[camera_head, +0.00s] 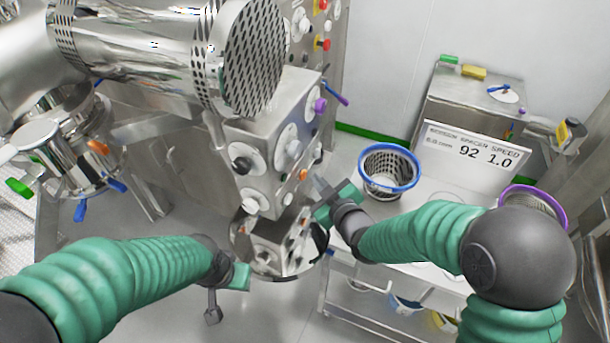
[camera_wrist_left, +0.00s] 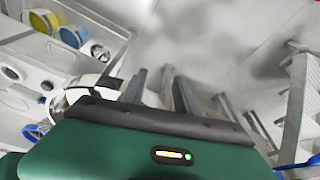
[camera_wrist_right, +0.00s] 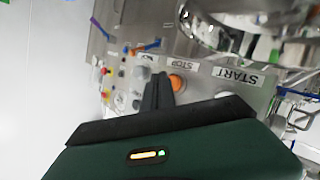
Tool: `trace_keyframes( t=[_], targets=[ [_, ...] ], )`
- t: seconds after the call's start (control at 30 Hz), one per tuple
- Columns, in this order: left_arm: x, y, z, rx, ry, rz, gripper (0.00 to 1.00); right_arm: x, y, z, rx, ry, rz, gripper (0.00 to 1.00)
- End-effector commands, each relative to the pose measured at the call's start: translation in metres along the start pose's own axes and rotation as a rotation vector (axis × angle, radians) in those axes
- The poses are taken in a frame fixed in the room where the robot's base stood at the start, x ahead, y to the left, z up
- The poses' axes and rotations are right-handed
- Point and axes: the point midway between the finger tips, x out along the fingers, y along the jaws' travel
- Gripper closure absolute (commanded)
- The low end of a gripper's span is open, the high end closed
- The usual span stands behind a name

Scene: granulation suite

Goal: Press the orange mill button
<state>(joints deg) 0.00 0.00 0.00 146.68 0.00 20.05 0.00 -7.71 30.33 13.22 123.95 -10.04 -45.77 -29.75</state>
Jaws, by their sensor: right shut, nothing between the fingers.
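The orange button (camera_head: 303,174) is on the right-hand face of the steel mill housing (camera_head: 235,150). My left gripper (camera_head: 213,300) hangs low in front of the mill, away from the button. Its fingers (camera_wrist_left: 160,88) stand apart with nothing between them.
A blue-rimmed basket (camera_head: 390,170) and a speed sign (camera_head: 470,155) stand on the bench right of my right gripper. A purple-rimmed basket (camera_head: 535,200) is farther right. The perforated steel cylinder (camera_head: 240,55) overhangs the mill. Open floor lies below my left gripper.

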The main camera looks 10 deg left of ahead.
Motion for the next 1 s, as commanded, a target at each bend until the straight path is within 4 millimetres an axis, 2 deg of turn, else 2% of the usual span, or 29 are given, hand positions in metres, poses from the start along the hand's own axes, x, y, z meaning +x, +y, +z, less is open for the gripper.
trace_keyframes(
  t=[0.33, 0.8, 1.0],
  targets=[
    [0.0, 0.0, 0.0, 0.0, 0.0, 0.0, 0.64, -0.002, 0.002, 0.002, -0.001, 0.0, 0.001, 1.0],
    [-0.001, 0.0, 0.0, 0.0, 0.0, 0.0, 0.64, -0.033, 0.025, 0.024, -0.001, 0.0, 0.002, 1.0],
    [-0.001, 0.0, 0.0, 0.0, 0.0, 0.0, 0.64, -0.036, 0.027, 0.026, 0.0, 0.0, 0.0, 1.0]
  ],
)
